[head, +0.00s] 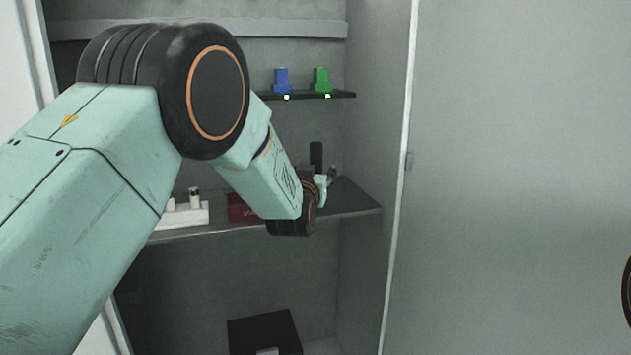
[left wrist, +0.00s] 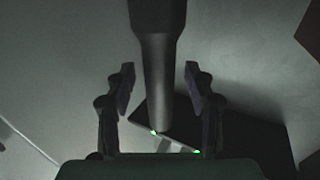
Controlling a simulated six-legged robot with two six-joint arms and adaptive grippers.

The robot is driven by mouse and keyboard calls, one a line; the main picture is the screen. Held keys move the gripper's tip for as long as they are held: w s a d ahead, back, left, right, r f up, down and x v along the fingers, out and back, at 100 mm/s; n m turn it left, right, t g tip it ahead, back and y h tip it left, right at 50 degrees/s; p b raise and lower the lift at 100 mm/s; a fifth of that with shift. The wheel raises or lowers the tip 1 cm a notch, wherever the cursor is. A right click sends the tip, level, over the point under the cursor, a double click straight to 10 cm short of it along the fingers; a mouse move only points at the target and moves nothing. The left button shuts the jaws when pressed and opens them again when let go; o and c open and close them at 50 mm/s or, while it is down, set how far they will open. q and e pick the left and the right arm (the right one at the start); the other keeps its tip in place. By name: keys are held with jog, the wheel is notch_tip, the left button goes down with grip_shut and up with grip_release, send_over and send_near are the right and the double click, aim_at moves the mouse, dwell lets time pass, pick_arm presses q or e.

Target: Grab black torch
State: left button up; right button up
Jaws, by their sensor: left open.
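The black torch (head: 316,156) stands upright on the middle shelf of the cabinet, partly hidden behind my left gripper (head: 325,181) in the head view. In the left wrist view the torch (left wrist: 157,60) shows large and dark, with a wide head at the top and a narrower body running down between the fingers. My left gripper (left wrist: 160,88) is open, with one finger on each side of the torch and visible gaps between. My right gripper is not in view.
A small upper shelf (head: 310,95) holds a blue item (head: 282,80) and a green item (head: 321,80). On the middle shelf (head: 350,200) are a white holder (head: 185,216) and a dark red box (head: 238,207). A black box (head: 262,332) sits below. A panel (head: 520,150) stands at right.

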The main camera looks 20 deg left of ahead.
pick_arm(q)
jog(key=shift+w+a+f, duration=0.1)
jog(key=shift+w, duration=0.05)
jog(key=shift+w+f, duration=0.1)
jog(key=shift+w, duration=0.05)
jog(key=shift+c, duration=1.2)
jog(key=shift+s, duration=0.2)
jog(key=c, duration=0.5)
grip_shut()
